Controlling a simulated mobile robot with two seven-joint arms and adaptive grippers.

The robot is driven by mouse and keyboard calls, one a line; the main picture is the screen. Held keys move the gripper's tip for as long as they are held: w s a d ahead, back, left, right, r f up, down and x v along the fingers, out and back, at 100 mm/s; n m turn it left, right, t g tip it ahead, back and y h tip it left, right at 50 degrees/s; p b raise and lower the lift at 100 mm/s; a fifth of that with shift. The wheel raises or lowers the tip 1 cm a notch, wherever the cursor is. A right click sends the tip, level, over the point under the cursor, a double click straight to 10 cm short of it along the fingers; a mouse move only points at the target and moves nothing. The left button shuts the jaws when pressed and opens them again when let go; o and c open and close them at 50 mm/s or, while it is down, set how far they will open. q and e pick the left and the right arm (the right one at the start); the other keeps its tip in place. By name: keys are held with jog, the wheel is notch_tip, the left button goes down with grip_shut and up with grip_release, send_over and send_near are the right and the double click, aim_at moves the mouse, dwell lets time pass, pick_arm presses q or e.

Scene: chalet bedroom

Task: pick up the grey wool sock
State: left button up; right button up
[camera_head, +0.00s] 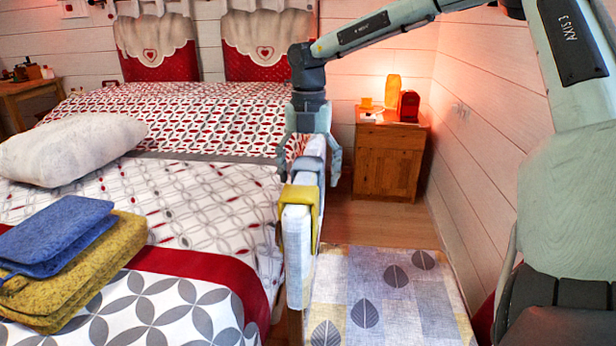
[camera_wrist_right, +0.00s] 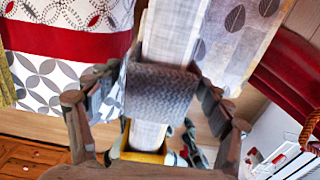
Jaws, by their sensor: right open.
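The grey wool sock (camera_wrist_right: 160,92) hangs folded over a narrow white rail (camera_wrist_right: 170,35) and lies between the fingers of my right gripper (camera_wrist_right: 161,100) in the wrist view. My right gripper is open, with one finger on each side of the sock and rail and gaps beside it. In the head view the right gripper (camera_head: 310,165) comes down from above around the rail (camera_head: 296,255), and the sock (camera_head: 308,172) shows partly below it. A yellow cloth (camera_head: 299,198) hangs over the rail closer to me; it also shows in the wrist view (camera_wrist_right: 142,157). My left gripper is not in view.
A bed (camera_head: 200,185) stands left of the rail, with a white pillow (camera_head: 72,150) and folded blue (camera_head: 55,232) and yellow (camera_head: 85,275) cloths on it. A leaf-patterned surface (camera_head: 390,290) lies right of the rail. A bedside cabinet (camera_head: 388,165) stands by the back wall.

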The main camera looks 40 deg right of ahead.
jog(key=shift+f, duration=0.65)
jog(key=c, duration=1.2)
jog(key=shift+w+r, duration=0.1)
jog(key=shift+r, duration=0.25)
jog(key=shift+c, duration=0.2)
notch_tip(320, 180, up, 13)
jog(key=shift+r, duration=0.1)
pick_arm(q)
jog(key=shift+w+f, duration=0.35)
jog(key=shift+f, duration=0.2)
pick_arm(e)
notch_tip(320, 180, up, 4)
jog(key=shift+r, duration=0.15)
